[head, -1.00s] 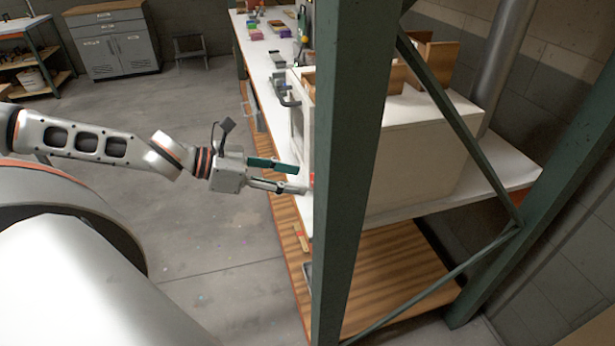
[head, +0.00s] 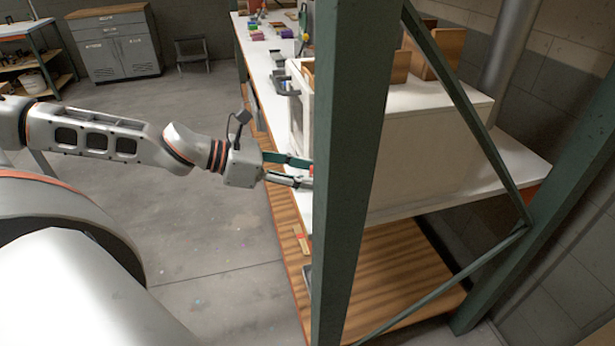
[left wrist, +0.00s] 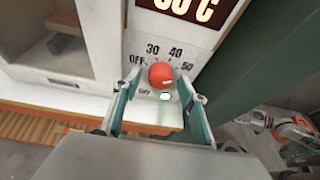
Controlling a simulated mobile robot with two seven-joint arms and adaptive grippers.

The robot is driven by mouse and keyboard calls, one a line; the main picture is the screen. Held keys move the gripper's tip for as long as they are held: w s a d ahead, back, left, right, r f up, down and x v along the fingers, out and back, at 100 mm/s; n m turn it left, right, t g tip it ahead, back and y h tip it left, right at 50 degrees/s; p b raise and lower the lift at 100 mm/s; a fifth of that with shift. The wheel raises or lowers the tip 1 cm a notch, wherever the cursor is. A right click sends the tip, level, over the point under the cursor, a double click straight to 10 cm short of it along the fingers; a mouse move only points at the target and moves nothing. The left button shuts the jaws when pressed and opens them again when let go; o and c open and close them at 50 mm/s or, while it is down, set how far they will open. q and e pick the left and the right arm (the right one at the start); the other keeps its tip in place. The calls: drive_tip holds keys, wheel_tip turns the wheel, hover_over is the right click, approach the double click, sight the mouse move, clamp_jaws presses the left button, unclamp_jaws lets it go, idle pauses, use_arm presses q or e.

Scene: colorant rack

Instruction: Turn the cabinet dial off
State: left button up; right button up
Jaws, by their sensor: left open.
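The red cabinet dial (left wrist: 161,75) sits on the white front panel of the cabinet, with OFF, 30, 40 and 50 marked around it. A small pale mark shows on its lower right; I cannot tell the setting for certain. My left gripper (left wrist: 159,84) is open, with one finger on each side of the dial; I cannot tell whether they touch it. In the head view my left gripper (head: 308,173) reaches the cabinet front, where a sliver of red shows beside the post. The white cabinet (head: 425,150) is partly hidden there. My right gripper is out of view.
A green rack post (head: 350,150) stands close to my left gripper and hides the cabinet front. A small light (left wrist: 165,96) is below the dial and a digital display (left wrist: 190,10) above it. The floor (head: 215,240) at left is clear.

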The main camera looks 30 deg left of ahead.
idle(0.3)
use_arm(q)
drive_tip(key=c, duration=1.1)
